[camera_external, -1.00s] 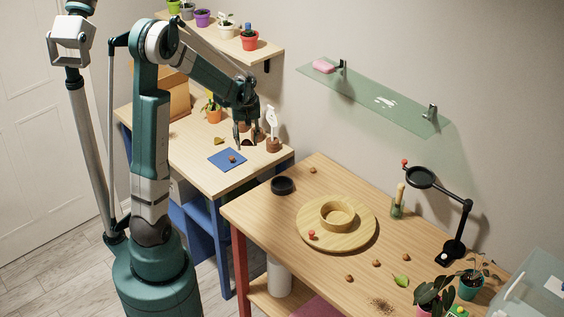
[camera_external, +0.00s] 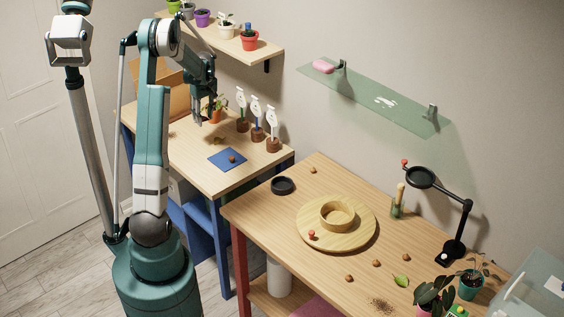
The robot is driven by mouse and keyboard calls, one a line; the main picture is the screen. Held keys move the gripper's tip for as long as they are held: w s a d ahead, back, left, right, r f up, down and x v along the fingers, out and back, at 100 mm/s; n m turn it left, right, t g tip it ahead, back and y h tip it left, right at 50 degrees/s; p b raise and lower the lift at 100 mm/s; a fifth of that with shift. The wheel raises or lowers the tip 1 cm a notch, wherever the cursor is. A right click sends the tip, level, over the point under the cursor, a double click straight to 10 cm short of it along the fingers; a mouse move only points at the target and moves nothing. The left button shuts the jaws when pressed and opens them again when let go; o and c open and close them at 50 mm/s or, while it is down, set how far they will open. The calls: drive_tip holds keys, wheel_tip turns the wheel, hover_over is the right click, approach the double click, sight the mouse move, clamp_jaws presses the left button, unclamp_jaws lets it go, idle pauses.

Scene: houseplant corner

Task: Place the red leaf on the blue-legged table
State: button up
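The blue-legged table (camera_external: 240,178) stands at the back left with a light wooden top. My gripper (camera_external: 204,121) points down above its back part, close to an orange pot with a plant (camera_external: 216,108). The gripper is small and dark here, so I cannot tell whether its fingers are open or shut, or hold anything. I cannot make out a red leaf anywhere. A brownish patch (camera_external: 215,140) lies on the tabletop below the gripper.
A blue mat (camera_external: 219,153) with a small brown ball lies on the same table. Several brown-based white markers (camera_external: 257,122) stand along its right edge. A cardboard box (camera_external: 165,90) is behind my arm. The nearer red-legged table (camera_external: 265,225) holds a round wooden tray (camera_external: 312,243) and a green leaf (camera_external: 401,281).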

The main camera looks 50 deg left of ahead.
drive_tip(key=s+a+f+n, duration=0.1)
drive_tip(key=s+a+f, duration=0.1)
drive_tip(key=a, duration=0.7)
drive_tip(key=s+a+f+n, duration=0.2)
drive_tip(key=s+a, duration=0.3)
drive_tip(key=a, duration=0.5)
drive_tip(key=shift+s+f+n, duration=0.25)
drive_tip(key=shift+n, duration=0.05)
hover_over(172, 137)
drive_tip(key=shift+w+f, duration=0.1)
drive_tip(key=shift+f, duration=3.05)
drive_tip(key=shift+f+b, duration=0.35)
drive_tip(key=shift+f, duration=1.5)
drive_tip(key=shift+f, duration=0.25)
drive_tip(key=o, duration=0.6)
